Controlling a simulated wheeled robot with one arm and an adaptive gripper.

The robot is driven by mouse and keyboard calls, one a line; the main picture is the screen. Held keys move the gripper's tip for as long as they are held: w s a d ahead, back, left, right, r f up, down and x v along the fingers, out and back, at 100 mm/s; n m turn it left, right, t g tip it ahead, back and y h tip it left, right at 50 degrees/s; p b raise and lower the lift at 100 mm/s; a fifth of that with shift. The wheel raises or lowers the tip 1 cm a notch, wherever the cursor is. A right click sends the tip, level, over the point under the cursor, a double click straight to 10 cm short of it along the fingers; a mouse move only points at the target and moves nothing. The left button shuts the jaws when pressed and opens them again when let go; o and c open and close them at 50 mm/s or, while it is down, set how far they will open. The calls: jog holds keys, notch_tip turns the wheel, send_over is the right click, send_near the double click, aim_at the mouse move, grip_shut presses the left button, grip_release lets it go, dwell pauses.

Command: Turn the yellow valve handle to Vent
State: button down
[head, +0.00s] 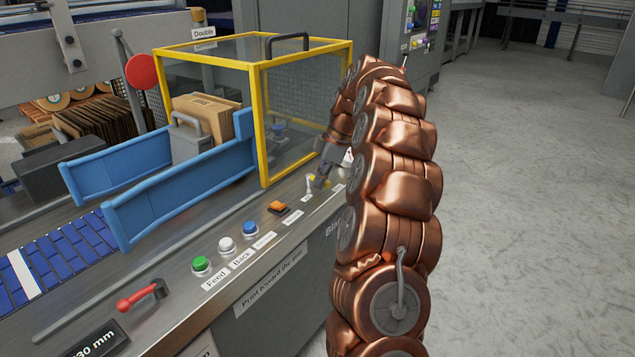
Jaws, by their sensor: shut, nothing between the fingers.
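A small yellow piece, which looks like the valve handle (313,178), shows on the steel ledge just right of the yellow-framed guard. My gripper (320,184) points down at it from my copper-coloured arm. The gripper is shut and empty, with its grey fingertips close beside the yellow piece or touching it; I cannot tell which. The gripper partly hides the handle, so its direction is unclear. Small white labels (307,198) lie near it, too small to read, and I cannot make out which is Vent.
A red lever (138,299) is at the near end. The yellow-framed guard (257,125) stands beside the gripper. Open floor (530,180) lies to the right.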

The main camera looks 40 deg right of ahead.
jog(key=shift+s+d, duration=0.15)
jog(key=shift+d, duration=0.45)
dwell(0.3)
notch_tip(320, 180, up, 9)
jog(key=w+d+p, duration=0.1)
jog(key=d+p, duration=0.1)
jog(key=p, duration=0.4)
jog(key=shift+w+d+r, duration=0.15)
jog(key=shift+w+r, duration=0.05)
dwell(0.3)
